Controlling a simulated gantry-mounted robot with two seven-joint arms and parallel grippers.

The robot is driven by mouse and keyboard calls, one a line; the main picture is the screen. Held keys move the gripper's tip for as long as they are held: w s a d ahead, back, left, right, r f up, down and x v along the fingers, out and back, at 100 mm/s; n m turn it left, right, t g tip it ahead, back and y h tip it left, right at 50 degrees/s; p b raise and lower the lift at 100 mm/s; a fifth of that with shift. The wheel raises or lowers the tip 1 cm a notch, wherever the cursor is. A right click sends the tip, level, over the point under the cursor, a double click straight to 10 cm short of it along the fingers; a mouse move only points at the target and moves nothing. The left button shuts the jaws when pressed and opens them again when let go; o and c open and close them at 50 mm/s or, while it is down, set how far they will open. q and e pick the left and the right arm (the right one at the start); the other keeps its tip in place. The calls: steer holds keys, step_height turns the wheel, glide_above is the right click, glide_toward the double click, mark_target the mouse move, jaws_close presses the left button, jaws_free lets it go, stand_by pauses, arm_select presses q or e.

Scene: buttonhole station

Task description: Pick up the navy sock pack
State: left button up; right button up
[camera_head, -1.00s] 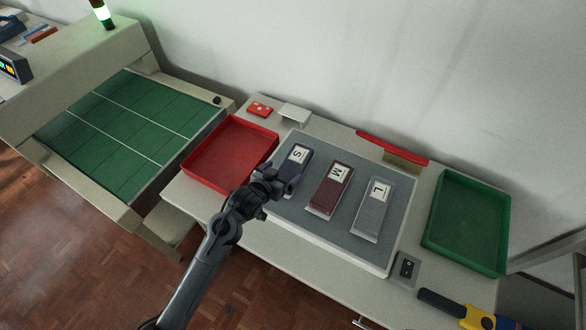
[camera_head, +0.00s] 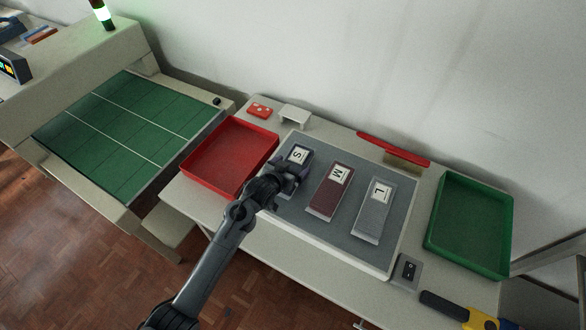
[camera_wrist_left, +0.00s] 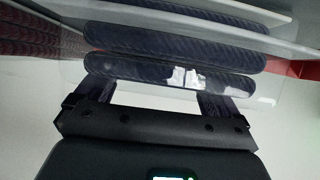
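The navy sock pack (camera_head: 299,154), with a white label marked S, lies at the left end of the grey mat (camera_head: 335,226). My left gripper (camera_head: 289,171) is over its near part and hides some of it. I cannot tell whether the fingertips touch the pack. My right gripper is not in view.
A maroon pack marked M (camera_head: 329,192) and a grey pack marked L (camera_head: 372,212) lie to the right. A red tray (camera_head: 192,167) stands left and a green tray (camera_head: 508,232) right. A small switch box (camera_head: 407,271) sits near the front edge.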

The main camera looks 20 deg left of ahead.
mark_target(291, 168)
arm_select(q)
steer(key=c, duration=0.6)
steer(key=shift+r, duration=0.1)
steer(key=shift+r, duration=0.4)
step_height(291, 168, up, 4)
steer(key=shift+f+p, duration=0.1)
steer(key=shift+p, duration=0.35)
steer(key=s+d+r+p, duration=0.1)
steer(key=s+r, duration=0.1)
steer(key=s, duration=0.5)
steer(key=s+d+r+p, duration=0.1)
steer(key=s+r, duration=0.2)
steer(key=s, duration=0.5)
steer(key=s+a+r+n+y, duration=0.2)
steer(key=s+a+r+y, duration=0.15)
steer(key=a+r, duration=0.25)
steer(key=shift+h, duration=0.45)
steer(key=s+r+p, duration=0.1)
steer(key=r+p, duration=0.4)
steer(key=p, duration=0.4)
steer(key=s+r+p, duration=0.1)
steer(key=r+p, duration=0.5)
steer(key=p, duration=0.3)
steer(key=s+r+p, duration=0.1)
steer(key=r+p, duration=0.5)
steer(key=p, duration=0.3)
steer(key=shift+r, duration=0.15)
